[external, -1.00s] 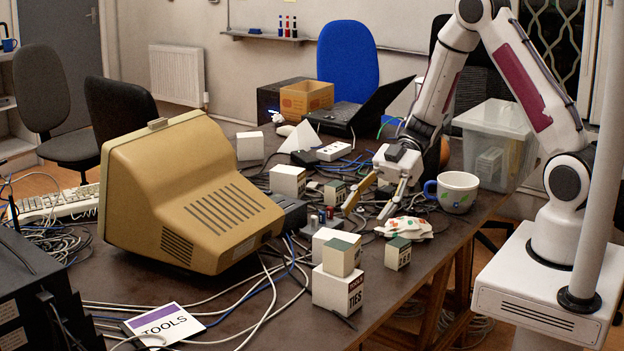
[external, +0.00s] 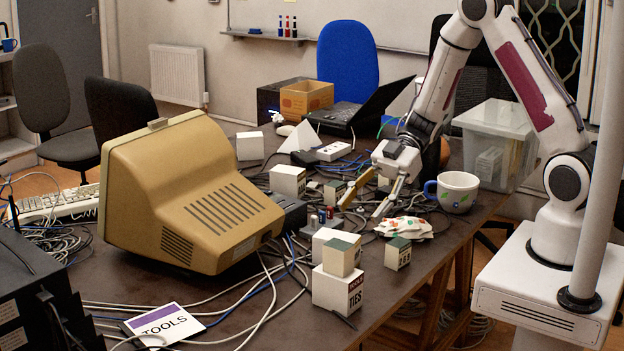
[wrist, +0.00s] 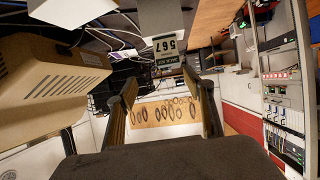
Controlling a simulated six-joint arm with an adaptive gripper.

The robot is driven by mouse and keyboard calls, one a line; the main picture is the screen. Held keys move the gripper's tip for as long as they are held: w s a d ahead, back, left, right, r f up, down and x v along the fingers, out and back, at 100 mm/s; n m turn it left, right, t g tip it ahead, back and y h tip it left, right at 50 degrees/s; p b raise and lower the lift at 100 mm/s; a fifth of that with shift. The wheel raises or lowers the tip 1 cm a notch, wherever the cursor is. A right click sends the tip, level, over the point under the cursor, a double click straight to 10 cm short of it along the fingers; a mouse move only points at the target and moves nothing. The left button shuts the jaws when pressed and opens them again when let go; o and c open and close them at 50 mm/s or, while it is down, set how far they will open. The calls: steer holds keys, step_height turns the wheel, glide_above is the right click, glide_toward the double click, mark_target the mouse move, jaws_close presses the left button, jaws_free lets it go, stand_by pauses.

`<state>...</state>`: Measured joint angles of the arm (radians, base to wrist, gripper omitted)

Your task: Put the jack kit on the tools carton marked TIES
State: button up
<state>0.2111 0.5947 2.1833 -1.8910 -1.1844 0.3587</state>
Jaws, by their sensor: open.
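The TIES carton (external: 338,289) is a white box with a red TOOLS band, near the table's front edge. Another small box (external: 334,193) is farther back, among cables. I cannot tell which is the jack kit in the external view. In the wrist view a pale box (wrist: 162,20) has a label that seems to read JACK and 567, beyond my fingers. My gripper (external: 362,209) is open and empty above the table, left of the mug.
A white mug (external: 458,192) and a pile of patterned cards (external: 404,228) are close to my gripper. A beige monitor (external: 190,195) fills the left. White cartons (external: 288,181) and loose cables crowd the middle. A clear bin (external: 495,145) stands at the right.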

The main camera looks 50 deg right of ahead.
steer(key=w+d+r+m+t+h, duration=0.45)
steer(key=w+d+r+t, duration=0.3)
steer(key=w, duration=0.35)
steer(key=s+d+r+m+t+h, duration=0.25)
steer(key=d+r+m+h, duration=0.25)
steer(key=d+r+h, duration=0.4)
steer(key=s+d+r+m+g, duration=0.1)
steer(key=s+m, duration=0.1)
steer(key=s, duration=0.4)
steer(key=s+d+r+m+g+h, duration=0.1)
steer(key=s+d+m, duration=0.15)
steer(key=s, duration=0.35)
steer(key=s+r+m+g, duration=0.1)
steer(key=s+m, duration=0.2)
steer(key=s, duration=0.2)
steer(key=s+a+f+g+y, duration=0.2)
steer(key=s+a, duration=0.3)
steer(key=s, duration=0.5)
steer(key=shift+s+m, duration=0.2)
steer(key=shift+m, duration=0.2)
